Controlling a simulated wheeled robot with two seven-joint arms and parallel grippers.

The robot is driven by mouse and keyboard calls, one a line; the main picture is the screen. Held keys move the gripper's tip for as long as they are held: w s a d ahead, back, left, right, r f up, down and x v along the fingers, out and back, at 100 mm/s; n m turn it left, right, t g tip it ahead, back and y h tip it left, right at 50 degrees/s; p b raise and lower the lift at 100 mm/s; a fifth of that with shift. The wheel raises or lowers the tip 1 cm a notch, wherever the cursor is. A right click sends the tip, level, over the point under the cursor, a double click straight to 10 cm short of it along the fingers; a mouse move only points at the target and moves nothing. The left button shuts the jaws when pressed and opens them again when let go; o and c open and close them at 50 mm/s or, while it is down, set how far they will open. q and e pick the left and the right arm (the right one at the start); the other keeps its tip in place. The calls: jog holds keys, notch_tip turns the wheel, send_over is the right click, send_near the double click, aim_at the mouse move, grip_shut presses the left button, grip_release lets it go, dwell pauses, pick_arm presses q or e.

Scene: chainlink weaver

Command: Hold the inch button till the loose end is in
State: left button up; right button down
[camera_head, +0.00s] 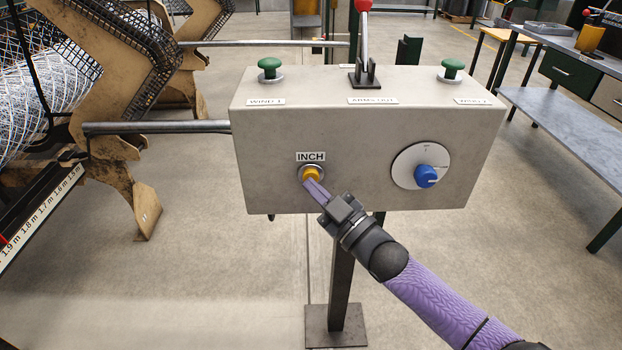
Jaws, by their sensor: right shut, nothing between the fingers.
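The inch button (311,173) is yellow in a metal ring, under an INCH label (311,157) on the front of a grey control box (268,140). My right gripper (308,183) is shut and empty, its fingertips at the button and seemingly touching it. The fingers cover the button's lower part, and I cannot tell how far it is pressed. Woven wire mesh (45,95) lies in the machine at the left. I cannot make out its loose end. My left gripper is not in view.
The box has two green knobs (269,65) (452,66), a red-topped lever (363,35) and a blue dial (425,176). It stands on a dark post (342,270). A length scale (40,222) runs along the machine at left. Workbenches (575,105) stand at right; open floor lies between.

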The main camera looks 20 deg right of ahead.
pick_arm(q)
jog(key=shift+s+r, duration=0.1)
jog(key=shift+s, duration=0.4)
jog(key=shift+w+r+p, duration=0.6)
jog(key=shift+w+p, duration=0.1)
jog(key=shift+p, duration=0.05)
pick_arm(e)
jog(key=shift+s+a, duration=0.25)
jog(key=shift+s, duration=0.6)
pick_arm(q)
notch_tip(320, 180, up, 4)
jog(key=p, duration=0.3)
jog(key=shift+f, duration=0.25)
pick_arm(e)
jog(key=s, duration=0.2)
jog(key=s+a, duration=0.1)
jog(key=s, duration=0.1)
jog(key=shift+s+a, duration=0.2)
jog(key=shift+s, duration=0.2)
